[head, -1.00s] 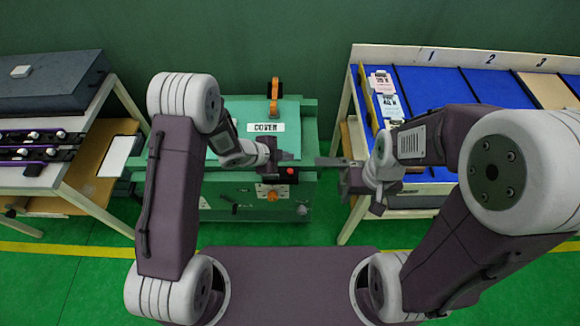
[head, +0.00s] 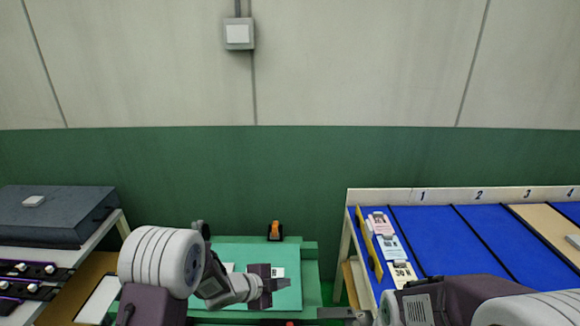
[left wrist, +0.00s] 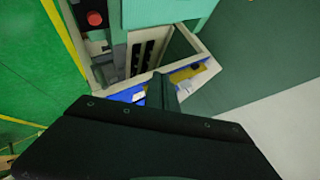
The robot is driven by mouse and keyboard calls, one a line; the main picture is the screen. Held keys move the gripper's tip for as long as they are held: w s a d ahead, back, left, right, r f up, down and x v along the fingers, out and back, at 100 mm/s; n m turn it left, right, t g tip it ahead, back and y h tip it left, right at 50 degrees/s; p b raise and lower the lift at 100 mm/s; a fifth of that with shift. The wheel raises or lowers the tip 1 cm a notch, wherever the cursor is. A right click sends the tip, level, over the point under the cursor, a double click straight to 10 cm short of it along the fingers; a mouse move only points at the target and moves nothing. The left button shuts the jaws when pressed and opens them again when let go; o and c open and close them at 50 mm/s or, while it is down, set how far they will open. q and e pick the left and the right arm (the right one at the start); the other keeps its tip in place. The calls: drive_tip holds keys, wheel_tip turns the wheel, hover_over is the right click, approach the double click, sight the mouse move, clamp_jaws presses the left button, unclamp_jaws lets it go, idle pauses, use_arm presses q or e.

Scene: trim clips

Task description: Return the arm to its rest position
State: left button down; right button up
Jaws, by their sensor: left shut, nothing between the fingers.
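My left gripper (head: 280,284) is in front of the green machine's cover (head: 232,252) in the head view, fingers toward the right. It is shut with nothing in it. In the left wrist view its closed fingers (left wrist: 166,92) stick up from the dark gripper body. My right gripper (head: 342,313) shows only in part at the bottom edge of the head view, left of its wrist; its jaws are too small and cut off to judge.
A blue sloped table (head: 425,232) with numbered lanes and several cards (head: 390,250) stands at the right. A dark grey case (head: 55,215) lies on the bench at the left. A wall box (head: 239,35) hangs above. A red button (left wrist: 95,18) shows in the left wrist view.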

use_arm(q)
drive_tip(key=w+a+r+n+t+y, duration=0.1)
drive_tip(key=a+r+n+t+y, duration=0.1)
drive_tip(key=a+r, duration=0.3)
drive_tip(key=s+a+r+n+g+y, duration=0.1)
drive_tip(key=s+a+r+n+y, duration=0.2)
drive_tip(key=s+a+n+y, duration=0.35)
drive_tip(key=s+a+f+n+g, duration=0.2)
drive_tip(key=s+n+g, duration=0.1)
drive_tip(key=s+n, duration=0.3)
drive_tip(key=s+a+f+n+g+h, duration=0.1)
drive_tip(key=s+a+f+n+g, duration=0.1)
drive_tip(key=s, duration=0.9)
drive_tip(key=f+n+g, duration=0.1)
drive_tip(key=n+g, duration=0.1)
drive_tip(key=n, duration=0.1)
drive_tip(key=shift+s+f+n, duration=0.3)
drive_tip(key=shift+n, duration=0.05)
